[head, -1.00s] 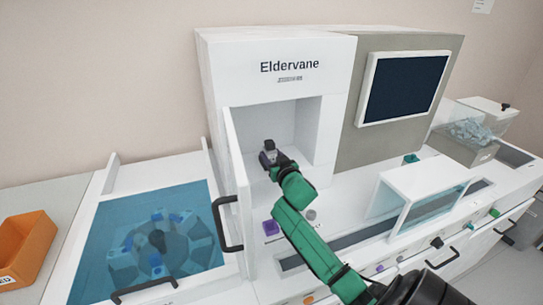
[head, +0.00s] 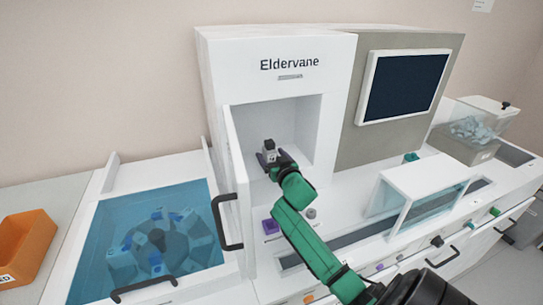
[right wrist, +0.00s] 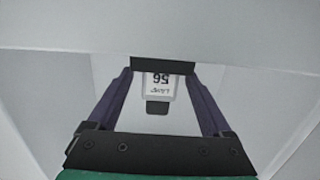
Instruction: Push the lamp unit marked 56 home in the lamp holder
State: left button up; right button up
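The lamp unit (head: 269,148), a small pale block with dark parts, stands inside the open compartment of the Eldervane cabinet. In the right wrist view its white label (right wrist: 159,84) reads 56 upside down, with a dark tab below it. A dark bar (right wrist: 163,64) lies just behind it; I cannot tell whether this is the lamp holder. My right gripper (head: 271,160) is open, with its purple fingers apart on either side of the lamp unit. In the wrist view, gaps show between label and fingers (right wrist: 160,95). How deep the lamp unit sits is unclear. My left gripper is out of view.
The compartment's open door (head: 238,190) stands close to the left of my right arm. Compartment walls surround the gripper closely. A blue-lidded well (head: 95,225) lies left, an orange bin (head: 27,245) further left, and a clear-fronted white cover (head: 425,180) right.

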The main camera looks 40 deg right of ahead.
jog(key=shift+s, duration=0.1)
jog(key=b+v, duration=0.2)
jog(key=v, duration=1.2)
jog(key=shift+s, duration=0.15)
jog(key=shift+a, duration=0.1)
